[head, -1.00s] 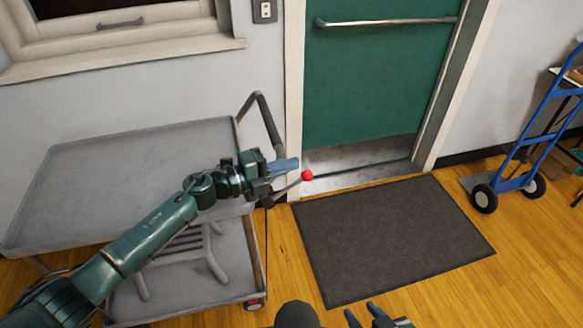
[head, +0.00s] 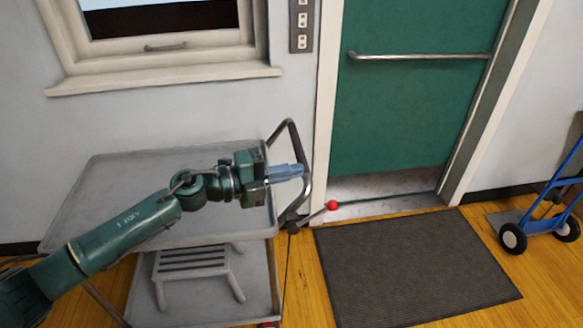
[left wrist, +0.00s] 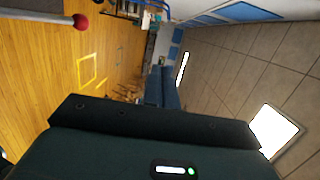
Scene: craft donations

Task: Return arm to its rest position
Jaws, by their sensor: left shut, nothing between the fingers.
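My left arm comes in from the left in the head view and reaches over the grey cart. My left gripper (head: 300,172) is shut and empty, its blue-grey fingers pointing right, close to the cart's dark handle. In the left wrist view the shut fingers (left wrist: 168,88) show above the dark gripper body, with open room beyond them. My right gripper is not in view.
A grey two-shelf cart (head: 110,190) stands under the window, with a grey stool (head: 190,262) on its lower shelf. A red ball (head: 332,205) tips a rod beside the cart. A green door (head: 410,110), dark mat (head: 415,265) and blue hand truck (head: 545,215) are to the right.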

